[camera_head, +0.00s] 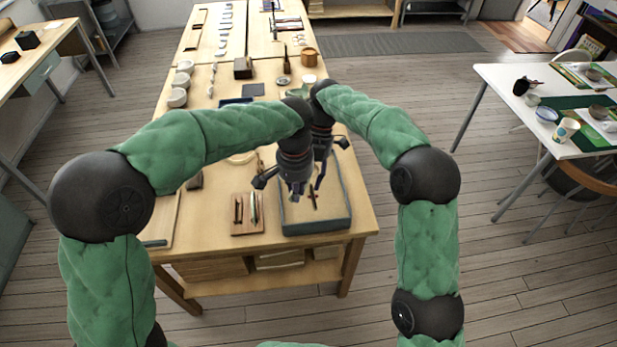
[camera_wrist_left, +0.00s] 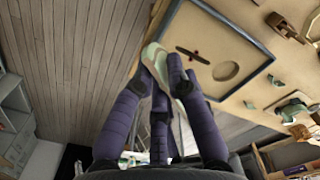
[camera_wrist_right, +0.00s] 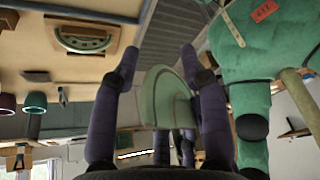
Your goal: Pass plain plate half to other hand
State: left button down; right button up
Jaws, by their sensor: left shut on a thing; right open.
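My left gripper (camera_wrist_left: 160,78) is shut on the plain plate half (camera_wrist_left: 153,58), a pale green piece near its fingertips. In the right wrist view the plate half (camera_wrist_right: 163,97) stands between the spread fingers of my right gripper (camera_wrist_right: 158,62), which is open. Whether those fingers touch it I cannot tell. In the head view my left gripper (camera_head: 286,184) and my right gripper (camera_head: 322,172) are close together above the sand tray (camera_head: 318,228); the plate half is hard to make out there.
A small dark cross-shaped thing (camera_wrist_left: 192,55) and a round dip (camera_wrist_left: 226,71) show in the tray. A wooden holder (camera_head: 247,228) with slim upright pieces stands left of the tray. Bowls (camera_head: 178,97) and tools line the table farther back.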

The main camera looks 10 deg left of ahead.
jog(key=shift+f, duration=0.1)
grip_shut()
pick_arm(q)
jog(key=c, duration=1.2)
grip_release()
jog(key=shift+w, duration=0.1)
pick_arm(e)
jog(key=shift+s, duration=0.1)
pick_arm(q)
jog(key=shift+o, duration=0.2)
